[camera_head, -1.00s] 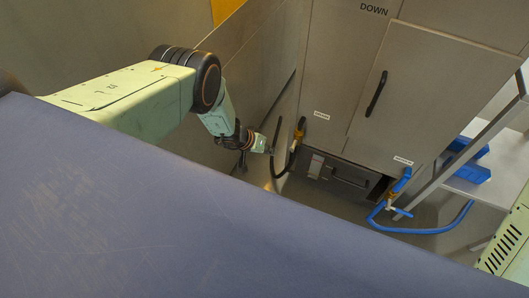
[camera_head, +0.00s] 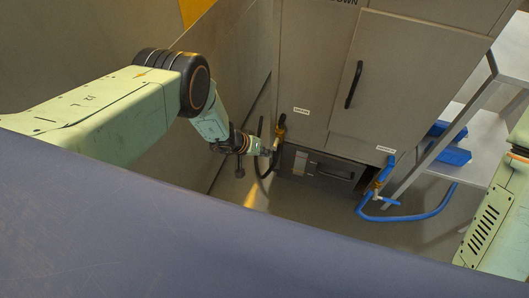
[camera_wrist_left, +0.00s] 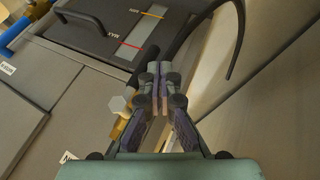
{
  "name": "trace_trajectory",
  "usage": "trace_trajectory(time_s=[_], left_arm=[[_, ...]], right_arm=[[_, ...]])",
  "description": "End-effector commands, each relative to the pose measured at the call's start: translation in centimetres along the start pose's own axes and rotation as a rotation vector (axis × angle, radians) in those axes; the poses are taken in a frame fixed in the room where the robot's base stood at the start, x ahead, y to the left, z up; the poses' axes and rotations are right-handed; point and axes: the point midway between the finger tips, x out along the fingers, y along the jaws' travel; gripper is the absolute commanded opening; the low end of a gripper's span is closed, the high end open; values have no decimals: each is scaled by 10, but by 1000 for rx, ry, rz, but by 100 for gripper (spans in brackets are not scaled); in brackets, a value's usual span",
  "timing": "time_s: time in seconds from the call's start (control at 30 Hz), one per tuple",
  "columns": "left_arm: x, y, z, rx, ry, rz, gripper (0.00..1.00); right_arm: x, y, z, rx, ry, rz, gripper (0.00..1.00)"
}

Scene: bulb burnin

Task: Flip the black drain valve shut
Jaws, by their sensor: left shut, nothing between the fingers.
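The black drain line shows in the head view as a brass valve body (camera_head: 281,131) low on the grey cabinet's left, with a black hose (camera_head: 266,172) looping beneath it. My left gripper (camera_head: 268,151) is beside the valve, just left of and below the brass; I cannot tell whether it touches. In the left wrist view the fingers (camera_wrist_left: 160,78) are together and empty. A brass fitting with a pale hexagonal end (camera_wrist_left: 119,104) is left of the fingers, and the black hose (camera_wrist_left: 187,32) curves behind them. My right gripper is out of view.
A blue hose (camera_head: 420,216) with its own brass valve (camera_head: 374,187) hangs to the right. A dark low drawer (camera_head: 332,172) lies between the valves. A wall panel (camera_head: 236,85) stands close on the left. Blue bins (camera_head: 453,155) sit on a shelf at right.

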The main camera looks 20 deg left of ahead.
Motion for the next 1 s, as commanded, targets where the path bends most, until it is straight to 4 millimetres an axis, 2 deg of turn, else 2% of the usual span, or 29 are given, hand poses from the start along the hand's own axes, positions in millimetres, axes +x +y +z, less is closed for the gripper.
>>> trace_trajectory(time_s=[1.0], left_arm=[[3,2,3,-37,3,74,0]], right_arm=[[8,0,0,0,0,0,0]])
